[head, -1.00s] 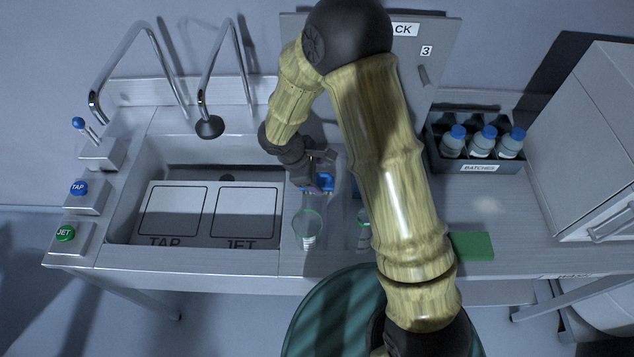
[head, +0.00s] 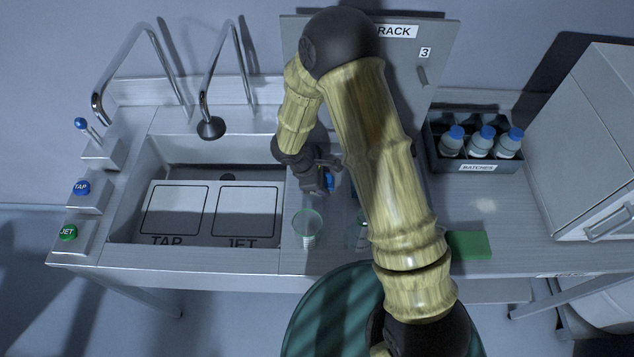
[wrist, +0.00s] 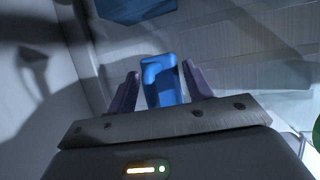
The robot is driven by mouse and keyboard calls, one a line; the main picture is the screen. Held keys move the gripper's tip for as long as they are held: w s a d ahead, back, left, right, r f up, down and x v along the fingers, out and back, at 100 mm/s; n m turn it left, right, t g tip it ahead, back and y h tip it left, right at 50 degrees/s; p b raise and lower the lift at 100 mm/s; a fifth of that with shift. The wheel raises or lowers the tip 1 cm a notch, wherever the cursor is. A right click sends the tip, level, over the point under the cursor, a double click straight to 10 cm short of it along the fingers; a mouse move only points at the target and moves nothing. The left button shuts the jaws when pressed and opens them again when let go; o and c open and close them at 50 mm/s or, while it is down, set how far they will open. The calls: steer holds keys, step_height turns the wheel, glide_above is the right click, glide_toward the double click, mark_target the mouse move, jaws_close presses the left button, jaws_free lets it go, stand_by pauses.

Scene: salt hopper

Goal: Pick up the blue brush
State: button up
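In the wrist view a blue block-like piece (wrist: 163,82), which looks like part of the blue brush, sits between the two dark fingers of my gripper (wrist: 162,88). The fingers lie close on both sides of it; whether they touch it is unclear. In the head view my gripper (head: 322,180) is over the counter just right of the sink, with a bit of the blue brush (head: 330,180) showing at its tip. The rest of the brush is hidden. Another blue thing (wrist: 140,8) shows at the top of the wrist view, too cut off to name.
A clear glass vessel (head: 307,229) stands in front of my gripper. A second one is partly hidden by my arm. The sink (head: 150,165) lies left. A bottle crate (head: 437,160), a green pad (head: 469,244) and a cabinet (head: 590,130) are to the right.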

steer(key=c, duration=0.6)
step_height(320, 180, up, 10)
steer(key=shift+r+b, duration=0.1)
steer(key=shift+b, duration=0.45)
